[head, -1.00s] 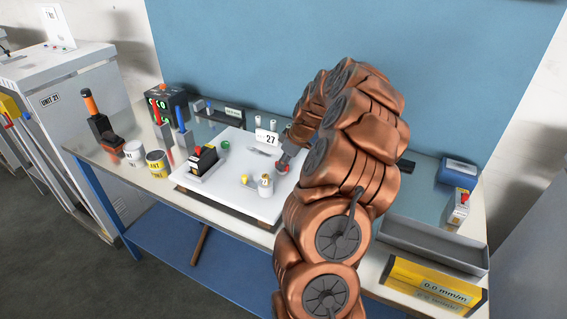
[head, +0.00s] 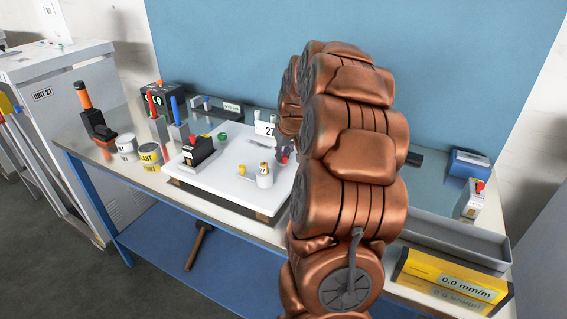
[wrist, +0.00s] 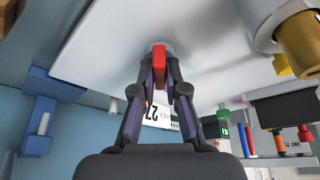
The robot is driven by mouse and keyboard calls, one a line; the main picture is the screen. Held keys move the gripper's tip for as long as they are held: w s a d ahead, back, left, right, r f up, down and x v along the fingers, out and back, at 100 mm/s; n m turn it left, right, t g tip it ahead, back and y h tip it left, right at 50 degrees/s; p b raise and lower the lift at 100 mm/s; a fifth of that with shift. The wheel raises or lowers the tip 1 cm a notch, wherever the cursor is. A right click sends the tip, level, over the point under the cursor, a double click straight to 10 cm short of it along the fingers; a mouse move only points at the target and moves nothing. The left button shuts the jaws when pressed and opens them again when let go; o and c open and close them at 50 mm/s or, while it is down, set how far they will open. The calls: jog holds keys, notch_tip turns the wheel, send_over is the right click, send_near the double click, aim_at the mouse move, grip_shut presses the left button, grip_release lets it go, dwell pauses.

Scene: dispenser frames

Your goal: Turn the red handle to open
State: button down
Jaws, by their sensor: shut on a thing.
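The red handle (wrist: 159,62) shows near the top middle of the wrist view, on a round pale mount against a white plate (wrist: 110,40). My gripper (wrist: 159,75) has its two dark fingers on either side of the handle and is shut on it. A white label reading 27 (wrist: 157,115) shows behind the fingers. In the head view, the white plate (head: 222,192) lies on the bench, and my gripper (head: 283,157) is at its right side, mostly hidden by my copper-coloured arm. The handle is hard to make out there.
On the plate stand a yellow-capped canister (head: 264,178) and a black unit with a red knob (head: 197,152). Cans (head: 150,156) stand left of it. A grey tray (head: 455,245) and a yellow level (head: 455,278) lie to the right. A blue wall is behind.

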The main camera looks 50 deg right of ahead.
jog(key=m+h+b, duration=0.1)
jog(key=m+b, duration=0.1)
jog(key=m+g+b, duration=0.1)
jog(key=m+b, duration=0.1)
jog(key=m, duration=0.1)
jog(key=shift+w+m+h, duration=0.1)
jog(key=shift+m+h, duration=0.2)
jog(key=shift+h, duration=0.1)
jog(key=shift+w+a+m+g+h+b, duration=0.15)
jog(key=shift+m+g+b, duration=0.35)
jog(key=shift+m, duration=0.6)
jog(key=shift+s+d+m+g+h+b, duration=0.1)
jog(key=shift+m+g+h+b, duration=0.3)
jog(key=shift+m, duration=0.7)
jog(key=c, duration=1.2)
grip_release()
jog(key=shift+a+r, duration=0.1)
jog(key=shift+r, duration=0.05)
jog(key=v, duration=1.1)
jog(key=shift+r, duration=0.4)
